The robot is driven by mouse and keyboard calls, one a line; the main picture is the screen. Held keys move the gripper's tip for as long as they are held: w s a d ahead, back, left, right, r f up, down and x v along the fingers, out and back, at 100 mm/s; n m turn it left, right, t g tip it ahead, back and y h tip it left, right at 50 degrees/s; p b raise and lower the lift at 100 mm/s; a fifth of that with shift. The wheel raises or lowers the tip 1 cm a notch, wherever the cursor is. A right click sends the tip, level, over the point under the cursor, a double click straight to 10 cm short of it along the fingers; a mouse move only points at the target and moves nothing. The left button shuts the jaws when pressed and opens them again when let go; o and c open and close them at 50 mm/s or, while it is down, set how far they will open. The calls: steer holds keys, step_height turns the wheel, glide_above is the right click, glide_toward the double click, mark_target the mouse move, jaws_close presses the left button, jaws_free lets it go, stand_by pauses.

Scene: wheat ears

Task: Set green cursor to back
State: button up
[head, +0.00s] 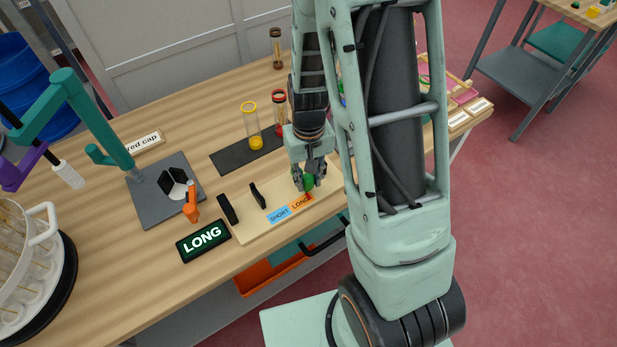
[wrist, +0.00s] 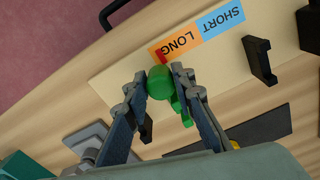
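The green cursor (wrist: 160,83) has a round knob and a green stem, and sits on a cream board (head: 255,230). In the wrist view it lies between the fingertips of my gripper (wrist: 159,78), which appear to press on it from both sides. A small red pointer (wrist: 160,57) by the knob lies at the orange LONG label (wrist: 178,44). The blue SHORT label (wrist: 221,20) is beside it. In the head view my gripper (head: 309,178) points down over the board and partly hides the green knob (head: 309,182).
Two black uprights (head: 258,196) (head: 228,209) stand on the board's left part. A display (head: 203,241) reads LONG. Behind are a dark mat (head: 230,158), a yellow-ringed tube (head: 252,125) and a red-ringed tube (head: 280,115). A teal stand (head: 95,125) and tube rack (head: 25,270) are at left.

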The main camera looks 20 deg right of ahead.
jaws_close()
steer(key=shift+w+d+b, duration=0.25)
steer(key=shift+w+d, duration=0.1)
steer(key=shift+d, duration=0.6)
steer(key=shift+w+d+b, duration=0.25)
steer(key=shift+w+d, duration=0.05)
steer(key=shift+d, duration=0.6)
steer(key=o, duration=0.6)
jaws_free()
steer(key=shift+d, duration=0.1)
steer(key=shift+r, duration=0.1)
step_height(320, 180, up, 12)
steer(key=shift+f, duration=0.1)
